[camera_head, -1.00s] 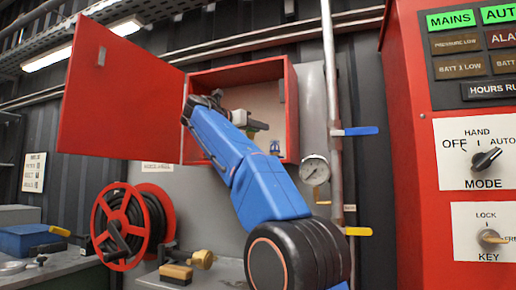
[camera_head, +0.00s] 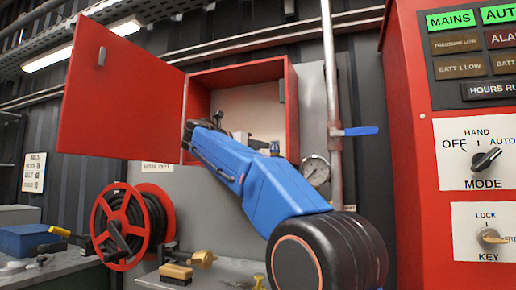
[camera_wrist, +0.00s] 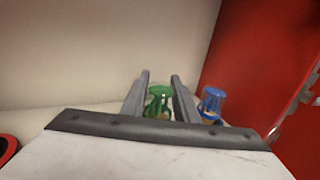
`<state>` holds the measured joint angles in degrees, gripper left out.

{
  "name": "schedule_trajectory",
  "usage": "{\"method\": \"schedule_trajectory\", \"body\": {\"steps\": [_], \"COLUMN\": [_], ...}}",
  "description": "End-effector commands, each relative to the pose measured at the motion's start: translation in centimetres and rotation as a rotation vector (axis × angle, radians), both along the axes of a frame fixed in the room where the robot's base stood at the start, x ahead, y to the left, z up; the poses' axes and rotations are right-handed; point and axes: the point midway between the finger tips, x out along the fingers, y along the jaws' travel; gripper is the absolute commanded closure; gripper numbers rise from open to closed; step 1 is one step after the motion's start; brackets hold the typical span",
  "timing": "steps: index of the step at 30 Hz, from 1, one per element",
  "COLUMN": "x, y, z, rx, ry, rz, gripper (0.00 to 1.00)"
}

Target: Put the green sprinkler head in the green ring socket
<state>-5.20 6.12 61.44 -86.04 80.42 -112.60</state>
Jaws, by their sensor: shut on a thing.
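The green sprinkler head (camera_wrist: 158,101) sits between my gripper's fingers (camera_wrist: 160,92) in the wrist view, and the fingers are shut on it. It stands about upright there, and its lower part is hidden by the gripper body. In the head view my gripper (camera_head: 240,137) is inside the open red cabinet, mostly hidden behind my blue arm, and the green head cannot be seen. The green ring socket is not visible in either view.
A blue sprinkler head (camera_wrist: 211,103) stands just right of my fingers, near the red cabinet wall (camera_wrist: 262,60). The cabinet door (camera_head: 120,95) hangs open at left. A pressure gauge (camera_head: 315,170) and pipe (camera_head: 333,100) are right of the cabinet. A red hose reel (camera_head: 130,222) is below.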

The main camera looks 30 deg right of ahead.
Motion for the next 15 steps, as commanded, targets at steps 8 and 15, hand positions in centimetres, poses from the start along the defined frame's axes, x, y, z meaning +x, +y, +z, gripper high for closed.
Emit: {"method": "schedule_trajectory", "body": {"steps": [8,15], "x": [0.20,0.17], "y": [-0.08,-0.07], "z": [-0.35,-0.28], "rx": [0.002,0.001], "ry": [0.004,0.002], "rz": [-0.001,0.000], "gripper": [0.61,0.54]}}
